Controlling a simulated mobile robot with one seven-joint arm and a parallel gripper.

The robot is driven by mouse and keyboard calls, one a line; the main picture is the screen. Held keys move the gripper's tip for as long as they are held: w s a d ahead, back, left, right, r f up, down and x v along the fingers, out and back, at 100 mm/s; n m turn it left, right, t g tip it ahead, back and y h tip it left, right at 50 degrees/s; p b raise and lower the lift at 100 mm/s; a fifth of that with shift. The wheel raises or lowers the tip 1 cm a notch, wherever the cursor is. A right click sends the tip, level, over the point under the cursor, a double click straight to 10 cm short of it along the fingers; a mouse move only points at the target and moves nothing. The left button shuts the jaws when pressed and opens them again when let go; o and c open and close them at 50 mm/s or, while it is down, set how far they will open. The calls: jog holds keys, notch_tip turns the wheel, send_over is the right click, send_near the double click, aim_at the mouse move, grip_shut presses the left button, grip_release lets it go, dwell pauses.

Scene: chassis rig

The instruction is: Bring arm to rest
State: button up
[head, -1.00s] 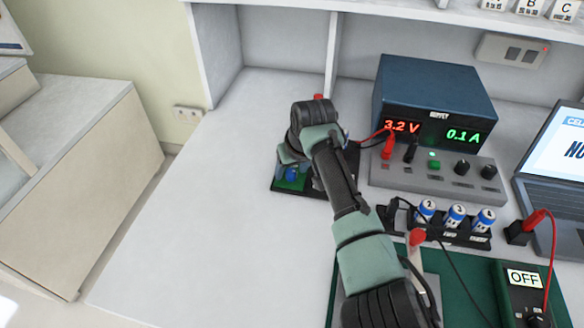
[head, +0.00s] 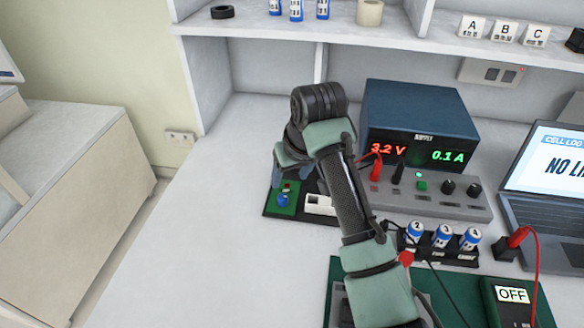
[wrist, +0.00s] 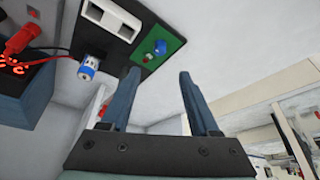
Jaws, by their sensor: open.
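My gripper (wrist: 155,98) is open and empty in the wrist view, with its two blue fingers apart. In the head view it is mostly behind my wrist (head: 290,160), above the dark board with the green patch (head: 284,199). That board also shows in the wrist view (wrist: 150,38), with a blue knob on its green patch. My arm reaches forward from the bottom of the head view, bent over the bench.
The power supply (head: 420,115) reads 3.2 V and 0.1 A. Several blue cells stand in a black rack (head: 440,255). A laptop (head: 550,180) and a meter reading OFF (head: 512,300) are at right. The bench's left part (head: 190,270) is clear.

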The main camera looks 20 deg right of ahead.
jog(key=shift+s+r, duration=0.3)
jog(key=shift+r, duration=0.35)
